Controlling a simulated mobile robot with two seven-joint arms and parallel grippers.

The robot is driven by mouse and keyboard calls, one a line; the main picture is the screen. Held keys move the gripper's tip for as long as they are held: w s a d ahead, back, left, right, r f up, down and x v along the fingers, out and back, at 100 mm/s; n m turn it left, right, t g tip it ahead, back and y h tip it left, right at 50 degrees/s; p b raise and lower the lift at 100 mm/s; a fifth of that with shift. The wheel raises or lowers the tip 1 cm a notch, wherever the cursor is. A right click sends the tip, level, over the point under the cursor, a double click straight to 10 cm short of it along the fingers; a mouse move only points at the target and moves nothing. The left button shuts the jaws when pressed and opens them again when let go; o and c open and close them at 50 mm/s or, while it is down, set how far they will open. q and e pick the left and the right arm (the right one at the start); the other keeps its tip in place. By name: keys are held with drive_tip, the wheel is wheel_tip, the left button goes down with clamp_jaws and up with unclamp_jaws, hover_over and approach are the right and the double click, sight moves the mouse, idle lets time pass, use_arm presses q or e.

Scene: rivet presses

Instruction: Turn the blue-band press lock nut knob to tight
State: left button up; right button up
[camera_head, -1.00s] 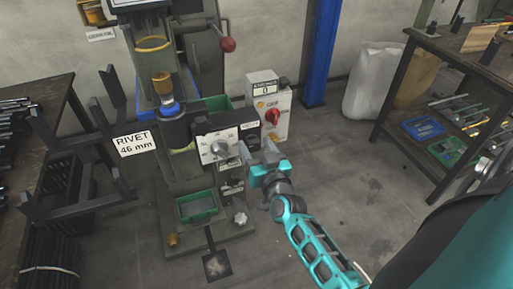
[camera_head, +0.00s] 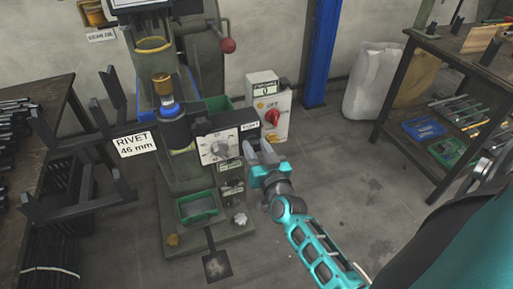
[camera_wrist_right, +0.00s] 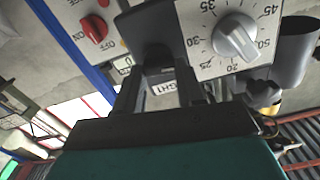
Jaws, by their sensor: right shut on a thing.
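The blue-band press (camera_head: 172,130) stands left of centre in the head view, with a blue ring around its column. Its panel has a white dial with a grey knob (camera_head: 219,149); the dial knob also shows in the wrist view (camera_wrist_right: 236,37). Right of the dial is the dark lock nut knob (camera_wrist_right: 155,32), by a label partly read as TIGHT (camera_head: 250,126). My right gripper (camera_head: 259,150) is at this knob, its fingers shut on it from both sides. The fingers hide part of the knob and label, so its exact angle cannot be told. My left gripper is out of view.
A control box with a red switch (camera_head: 272,117) stands close to the right of the knob. A green tray (camera_head: 199,207) sits on the press base below. A dark rack with a RIVET 46 mm sign (camera_head: 135,144) is at left.

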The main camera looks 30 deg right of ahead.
drive_tip(key=m+p, duration=0.1)
drive_tip(key=m, duration=0.3)
drive_tip(key=shift+d, duration=0.1)
drive_tip(key=m, duration=0.4)
drive_tip(key=shift+f, duration=0.1)
drive_tip(key=m, duration=0.4)
drive_tip(key=shift+d+f, duration=0.1)
drive_tip(key=shift+f, duration=0.05)
drive_tip(key=shift+m, duration=2)
drive_tip(key=o, duration=1)
drive_tip(key=shift+o, duration=0.2)
drive_tip(key=shift+s, duration=0.1)
drive_tip(key=v, duration=1.3)
